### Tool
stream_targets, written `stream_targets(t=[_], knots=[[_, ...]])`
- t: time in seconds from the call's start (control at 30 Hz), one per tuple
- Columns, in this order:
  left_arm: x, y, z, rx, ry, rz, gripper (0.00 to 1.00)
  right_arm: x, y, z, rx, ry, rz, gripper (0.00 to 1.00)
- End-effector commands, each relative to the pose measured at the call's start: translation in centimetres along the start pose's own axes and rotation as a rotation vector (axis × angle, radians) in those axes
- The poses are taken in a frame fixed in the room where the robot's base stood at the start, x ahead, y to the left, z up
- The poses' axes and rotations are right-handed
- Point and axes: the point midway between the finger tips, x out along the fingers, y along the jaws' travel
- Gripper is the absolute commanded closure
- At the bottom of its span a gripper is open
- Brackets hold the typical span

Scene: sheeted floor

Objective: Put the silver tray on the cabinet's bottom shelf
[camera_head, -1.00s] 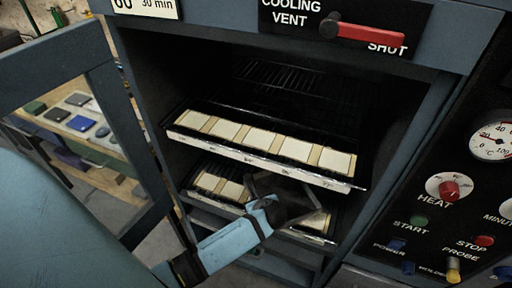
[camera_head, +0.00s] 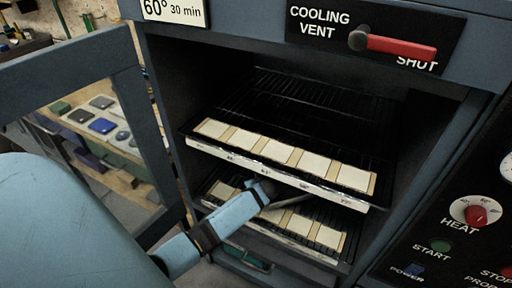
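The open cabinet (camera_head: 155,90) holds two wire shelves. The upper shelf (camera_head: 300,95) and the bottom shelf (camera_head: 335,262) each carry a row of cream tiles along the front. My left gripper (camera_head: 275,195) reaches into the gap between them, above the bottom shelf; the upper shelf's front edge hides part of it. A thin grey piece (camera_head: 292,201) shows just right of the gripper, above the bottom tiles. I cannot tell whether it is the silver tray or a gripper finger. No whole silver tray is visible. My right gripper is out of view.
The cabinet's framed door (camera_head: 72,48) stands open at the left. A control panel with a red heat knob (camera_head: 475,213) is at the right. A red vent lever (camera_head: 400,46) is above the opening. The upper shelf is bare behind its tiles.

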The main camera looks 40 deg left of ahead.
Motion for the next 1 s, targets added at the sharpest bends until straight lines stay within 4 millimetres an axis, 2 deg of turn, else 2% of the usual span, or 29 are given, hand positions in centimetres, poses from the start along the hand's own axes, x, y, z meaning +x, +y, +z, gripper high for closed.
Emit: stream_targets(t=[0.1,0.43,0.5,0.57,0.87,1.0], knots=[[0.8,-0.1,-0.8,-0.002,0.000,-0.002,1.00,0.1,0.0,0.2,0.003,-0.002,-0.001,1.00],[0.9,-0.1,-0.9,-0.001,-0.001,-0.002,1.00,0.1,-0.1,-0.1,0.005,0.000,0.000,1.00],[1.0,0.0,-1.0,0.000,0.000,-0.001,0.81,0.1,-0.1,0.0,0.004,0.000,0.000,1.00],[0.9,0.0,-1.0,0.000,0.000,-0.001,0.69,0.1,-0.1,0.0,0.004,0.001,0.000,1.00],[0.8,0.0,-0.9,-0.001,0.000,-0.002,0.69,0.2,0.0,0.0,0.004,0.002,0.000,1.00],[-0.7,0.0,-0.8,0.000,0.000,-0.003,0.69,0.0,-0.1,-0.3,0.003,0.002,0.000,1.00]])
